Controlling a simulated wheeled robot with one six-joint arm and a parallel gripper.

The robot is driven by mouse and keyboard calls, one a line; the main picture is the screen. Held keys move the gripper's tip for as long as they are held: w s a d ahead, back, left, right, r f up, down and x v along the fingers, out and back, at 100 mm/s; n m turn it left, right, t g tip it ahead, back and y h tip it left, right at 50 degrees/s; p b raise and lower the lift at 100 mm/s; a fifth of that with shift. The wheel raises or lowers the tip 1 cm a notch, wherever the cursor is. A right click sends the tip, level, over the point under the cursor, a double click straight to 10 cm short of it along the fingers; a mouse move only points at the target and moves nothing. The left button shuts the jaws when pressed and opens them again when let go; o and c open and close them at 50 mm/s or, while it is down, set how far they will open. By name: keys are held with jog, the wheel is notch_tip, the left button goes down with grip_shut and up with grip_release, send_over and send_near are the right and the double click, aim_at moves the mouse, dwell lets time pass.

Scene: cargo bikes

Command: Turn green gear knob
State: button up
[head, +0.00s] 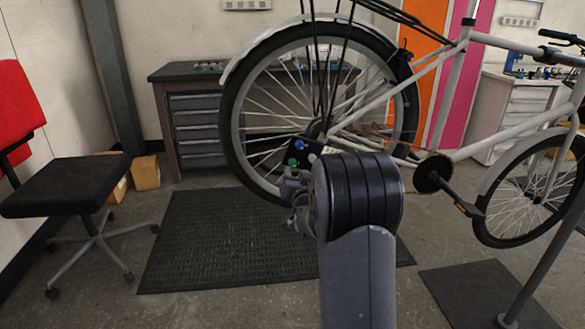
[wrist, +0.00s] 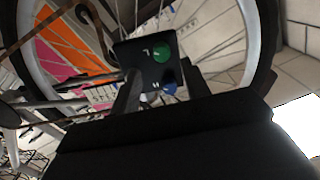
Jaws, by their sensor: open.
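The green gear knob (head: 293,162) is a small round knob on a black box beside the rear wheel hub of the white bike. In the wrist view the green knob (wrist: 161,52) shows on the face of the black box (wrist: 140,62), with a blue knob (wrist: 170,87) near it. The blue knob also shows in the head view (head: 298,144). My gripper (head: 291,180) is open, just below the green knob in the head view, partly hidden by my arm. I cannot tell whether it touches the box.
The bike's rear wheel (head: 238,125) stands around the box, with spokes and the chain close by. A pedal crank (head: 434,175) sticks out at the right. The dark floor mat (head: 215,240) is clear.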

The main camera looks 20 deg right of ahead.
aim_at(293, 164)
jog(key=shift+a+x, duration=0.2)
jog(key=shift+x, duration=2.35)
grip_shut()
